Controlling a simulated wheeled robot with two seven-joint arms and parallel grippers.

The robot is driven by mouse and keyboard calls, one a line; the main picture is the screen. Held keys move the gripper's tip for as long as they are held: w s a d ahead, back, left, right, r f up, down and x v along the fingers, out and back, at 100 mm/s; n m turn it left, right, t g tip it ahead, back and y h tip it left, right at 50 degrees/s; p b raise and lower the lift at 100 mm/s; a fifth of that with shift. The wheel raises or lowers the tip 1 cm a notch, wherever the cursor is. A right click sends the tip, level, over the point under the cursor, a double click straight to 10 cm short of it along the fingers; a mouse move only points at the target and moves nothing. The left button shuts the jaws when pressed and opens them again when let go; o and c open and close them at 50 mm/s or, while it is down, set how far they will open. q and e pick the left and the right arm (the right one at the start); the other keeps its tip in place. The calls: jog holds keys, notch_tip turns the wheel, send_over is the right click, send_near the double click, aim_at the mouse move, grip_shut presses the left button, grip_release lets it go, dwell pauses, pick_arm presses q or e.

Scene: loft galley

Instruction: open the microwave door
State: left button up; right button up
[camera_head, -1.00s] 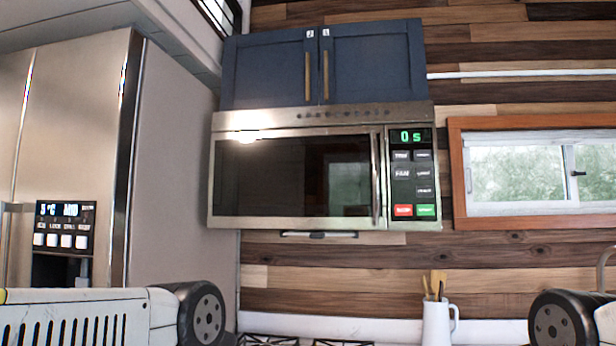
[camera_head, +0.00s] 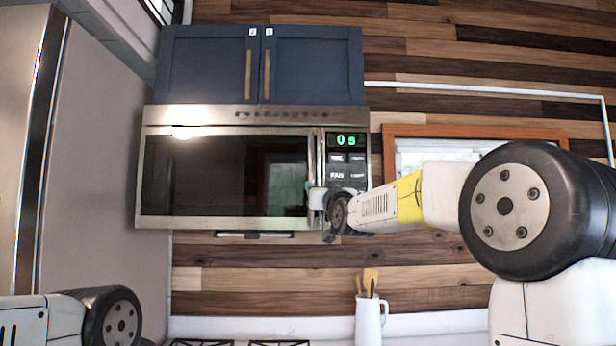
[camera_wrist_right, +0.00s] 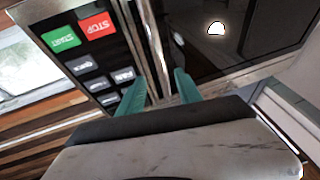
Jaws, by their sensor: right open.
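The microwave (camera_head: 240,116) is mounted under the blue cabinets, and its dark glass door (camera_head: 225,175) is shut. The upright metal handle (camera_head: 315,150) is at the door's right edge, beside the button panel. My right gripper (camera_head: 316,197) is at the lower part of the handle. In the right wrist view, its two green fingers (camera_wrist_right: 160,92) are apart, and the handle (camera_wrist_right: 152,40) shows between them in the picture. I cannot tell whether they touch it. The door glass also shows there (camera_wrist_right: 225,40). My left gripper is out of view; only part of that arm shows.
Blue cabinets (camera_head: 262,65) hang directly above the microwave. A window (camera_head: 440,148) is to the right, partly behind my right arm. A white jug with utensils (camera_head: 368,318) and a stove (camera_head: 240,343) are below. A tall steel fridge (camera_head: 22,150) stands left.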

aim_at(312, 176)
jog(key=shift+t, duration=0.3)
jog(key=x, duration=0.6)
jog(key=r+x, duration=0.1)
jog(key=x, duration=0.2)
jog(key=shift+s+a+r, duration=0.1)
jog(key=shift+s, duration=0.05)
jog(key=shift+c, duration=0.2)
grip_shut()
dwell(0.8)
